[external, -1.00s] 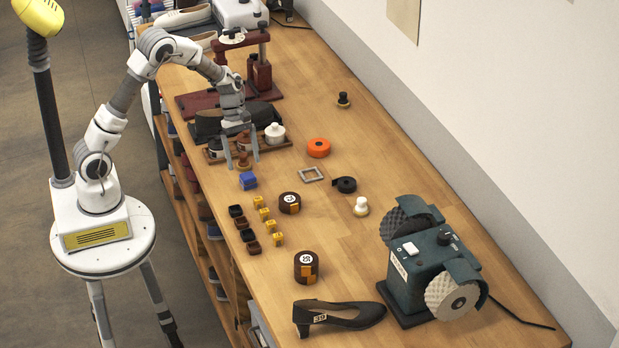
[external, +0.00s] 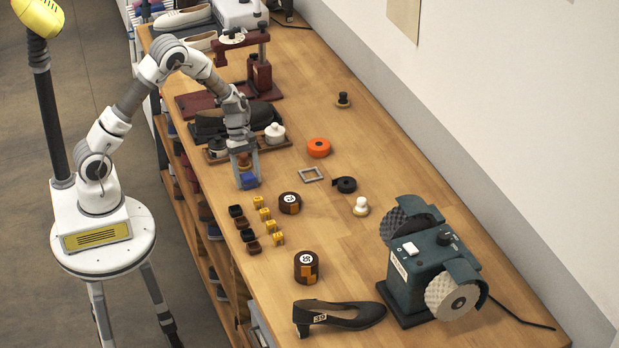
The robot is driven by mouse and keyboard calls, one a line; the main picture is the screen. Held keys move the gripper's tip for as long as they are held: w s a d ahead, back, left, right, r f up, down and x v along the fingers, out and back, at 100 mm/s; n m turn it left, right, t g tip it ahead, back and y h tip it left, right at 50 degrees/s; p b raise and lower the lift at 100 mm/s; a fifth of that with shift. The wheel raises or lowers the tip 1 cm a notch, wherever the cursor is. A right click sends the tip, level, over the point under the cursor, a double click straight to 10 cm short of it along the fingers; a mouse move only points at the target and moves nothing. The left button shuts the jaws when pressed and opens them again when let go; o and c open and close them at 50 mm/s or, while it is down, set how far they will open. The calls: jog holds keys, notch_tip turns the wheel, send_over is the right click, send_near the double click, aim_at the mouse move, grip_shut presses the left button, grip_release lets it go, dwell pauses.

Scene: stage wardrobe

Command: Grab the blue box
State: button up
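The blue box (external: 249,181) is a small cube on the wooden bench, near its left edge and just in front of the tray with bottles. My gripper (external: 246,178) points down over it, with its fingers reaching down on either side of the box. The fingers stand apart and their tips are low, close to the bench top. Whether they touch the sides of the box is too small to tell.
Small yellow (external: 264,214) and dark blocks stand in front of the box. The bottle tray (external: 218,158) is close behind. Free bench (external: 345,240) lies farther right.

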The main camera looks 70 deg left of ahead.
jog(key=c, duration=0.9)
